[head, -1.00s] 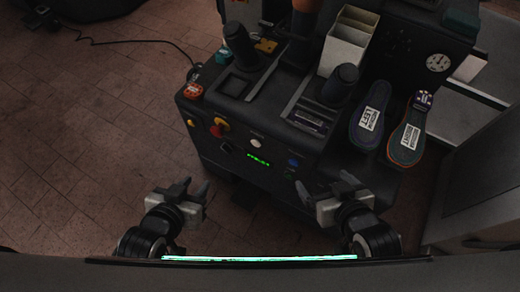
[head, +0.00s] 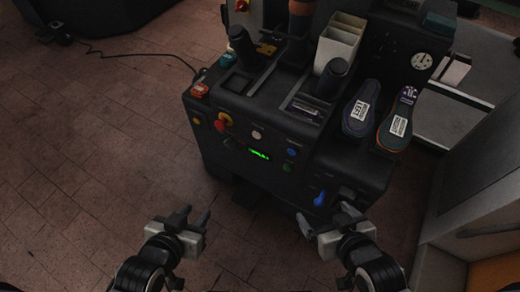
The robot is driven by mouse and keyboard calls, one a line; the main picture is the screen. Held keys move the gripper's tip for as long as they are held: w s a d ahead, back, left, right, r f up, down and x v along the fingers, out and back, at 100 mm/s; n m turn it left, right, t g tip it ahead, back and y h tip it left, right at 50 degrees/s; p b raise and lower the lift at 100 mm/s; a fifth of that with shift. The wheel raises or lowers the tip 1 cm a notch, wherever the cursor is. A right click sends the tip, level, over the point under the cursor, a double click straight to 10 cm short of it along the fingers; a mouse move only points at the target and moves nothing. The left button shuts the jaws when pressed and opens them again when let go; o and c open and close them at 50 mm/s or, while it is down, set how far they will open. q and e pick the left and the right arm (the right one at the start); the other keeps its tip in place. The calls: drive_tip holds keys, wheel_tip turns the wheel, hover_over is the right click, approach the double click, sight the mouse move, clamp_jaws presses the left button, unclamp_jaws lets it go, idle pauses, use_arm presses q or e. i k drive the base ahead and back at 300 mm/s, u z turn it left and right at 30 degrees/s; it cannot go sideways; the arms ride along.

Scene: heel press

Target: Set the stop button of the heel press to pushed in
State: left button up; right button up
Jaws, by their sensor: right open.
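The heel press (head: 272,172) is a dark machine in the middle of the head view. Its stop button (head: 223,120) is a red knob on a yellow base, on the upper left of the front panel. I cannot tell from here whether it is in or out. My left gripper (head: 193,217) is below and left of the button, well apart from the press, empty, its fingers spread. My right gripper (head: 327,220) is open and empty, in front of the press's lower right, well away from the button.
A grey cabinet (head: 474,190) stands at right.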

sight(220, 125)
drive_tip(key=z, duration=1.05)
drive_tip(key=k, duration=0.95)
drive_tip(key=u, duration=0.7)
drive_tip(key=i, duration=1)
